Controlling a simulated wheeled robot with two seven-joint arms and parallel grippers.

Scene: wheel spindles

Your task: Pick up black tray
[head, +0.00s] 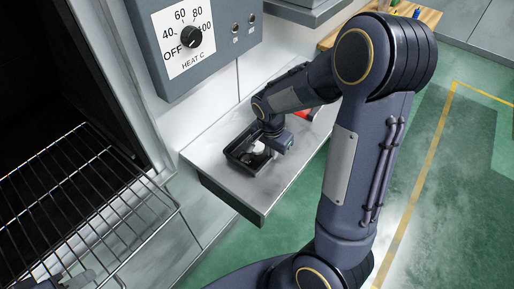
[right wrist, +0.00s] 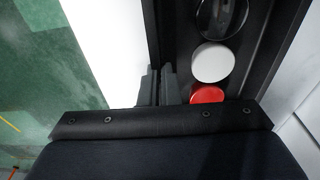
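The black tray (head: 238,163) lies on a grey metal shelf (head: 225,185) in the head view. A white round piece (head: 258,147) shows in it. In the right wrist view the tray (right wrist: 258,62) holds a dark round piece (right wrist: 220,15), a white disc (right wrist: 212,62) and a red disc (right wrist: 207,94) in a row. My right gripper (head: 274,143) is at the tray's right side. In the right wrist view its two fingers (right wrist: 160,86) are close together with the tray's side wall between them.
A red thing (head: 302,113) lies behind my right arm on the shelf. A wooden-topped table (head: 425,16) stands at the back right.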

